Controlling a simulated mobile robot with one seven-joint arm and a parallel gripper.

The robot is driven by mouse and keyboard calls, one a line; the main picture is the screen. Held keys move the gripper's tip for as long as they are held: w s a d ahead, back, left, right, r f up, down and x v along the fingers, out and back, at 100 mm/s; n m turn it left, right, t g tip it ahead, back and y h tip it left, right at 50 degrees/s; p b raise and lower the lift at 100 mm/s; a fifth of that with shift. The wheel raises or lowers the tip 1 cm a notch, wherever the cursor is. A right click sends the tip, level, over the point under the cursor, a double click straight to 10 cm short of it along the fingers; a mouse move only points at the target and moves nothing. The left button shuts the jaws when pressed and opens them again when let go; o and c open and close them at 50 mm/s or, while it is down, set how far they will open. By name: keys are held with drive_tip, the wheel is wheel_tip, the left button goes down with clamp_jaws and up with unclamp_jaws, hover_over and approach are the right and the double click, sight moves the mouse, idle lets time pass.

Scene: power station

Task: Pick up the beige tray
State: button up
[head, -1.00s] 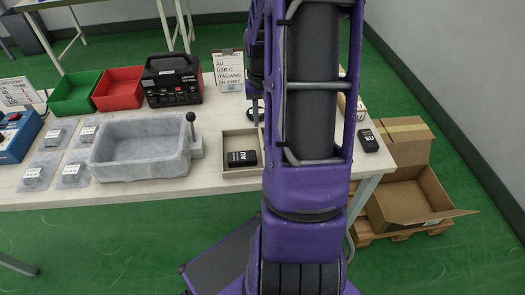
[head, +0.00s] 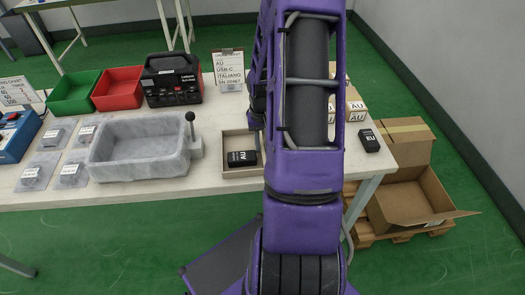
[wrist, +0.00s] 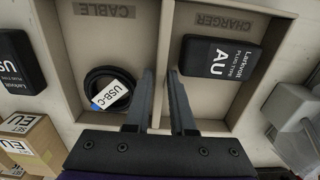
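The beige tray (head: 243,173) sits on the table, right of the grey stone basin. In the wrist view the tray (wrist: 250,12) has a CABLE compartment on the left and a CHARGER compartment on the right, split by a divider. A coiled black cable (wrist: 108,90) with a USB-C tag lies in the first. A black AU charger (wrist: 219,59) lies in the second; it also shows in the head view (head: 242,157). My gripper (wrist: 160,74) is open, its fingers on either side of the divider. Whether they touch it cannot be told. My arm hides the tray's right part in the head view.
The stone basin (head: 140,148) with a black-knobbed lever stands close to the tray's left. A clipboard sign (head: 228,68) stands behind. An open cardboard box (head: 410,200) sits on a low pallet.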

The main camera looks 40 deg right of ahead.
clamp_jaws()
drive_tip(key=shift+r, duration=0.1)
